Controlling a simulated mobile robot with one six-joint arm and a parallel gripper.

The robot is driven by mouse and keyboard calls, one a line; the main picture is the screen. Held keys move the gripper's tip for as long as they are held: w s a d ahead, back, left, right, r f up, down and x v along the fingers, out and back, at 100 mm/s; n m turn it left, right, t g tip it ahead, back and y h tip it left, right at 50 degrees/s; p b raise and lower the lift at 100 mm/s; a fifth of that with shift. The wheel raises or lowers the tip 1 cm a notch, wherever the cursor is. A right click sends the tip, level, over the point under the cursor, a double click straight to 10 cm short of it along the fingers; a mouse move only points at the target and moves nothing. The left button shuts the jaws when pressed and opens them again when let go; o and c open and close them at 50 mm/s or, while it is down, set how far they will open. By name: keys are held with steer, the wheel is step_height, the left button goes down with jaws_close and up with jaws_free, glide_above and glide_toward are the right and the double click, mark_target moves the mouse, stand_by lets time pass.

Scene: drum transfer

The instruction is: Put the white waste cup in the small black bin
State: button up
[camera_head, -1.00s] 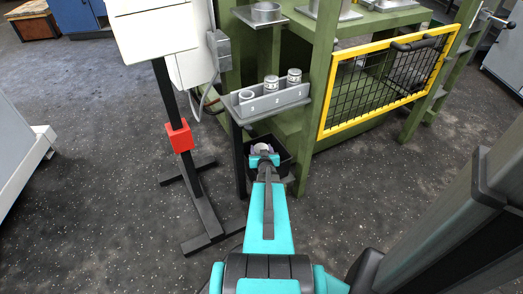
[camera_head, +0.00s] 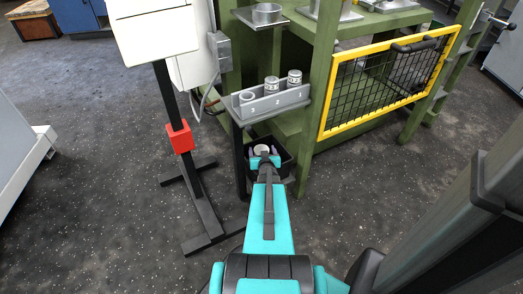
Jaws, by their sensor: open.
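The small black bin (camera_head: 287,164) stands low beneath the grey numbered rack, beside the green frame. My gripper (camera_head: 262,153) is over the bin, with its fingers apart. The white cup (camera_head: 262,149) shows as a small pale round shape just beyond the fingers, within the bin's outline. It looks free of the fingers, but my gripper hides its lower part, and I cannot tell exactly how it lies. My arm covers the near side of the bin.
The grey rack (camera_head: 270,103) above the bin holds several metal cylinders. A black stand with a red block (camera_head: 180,138) is on the left. A yellow-framed mesh guard (camera_head: 385,82) is on the right. Dark floor is clear at the lower left.

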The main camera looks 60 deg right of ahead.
steer(key=p+v, duration=0.6)
steer(key=v, duration=0.5)
steer(key=shift+s+r+p, duration=0.15)
steer(key=shift+r+p, duration=0.2)
steer(key=shift+p, duration=0.05)
steer(key=shift+a, duration=0.15)
steer(key=shift+s, duration=0.1)
stand_by(0.8)
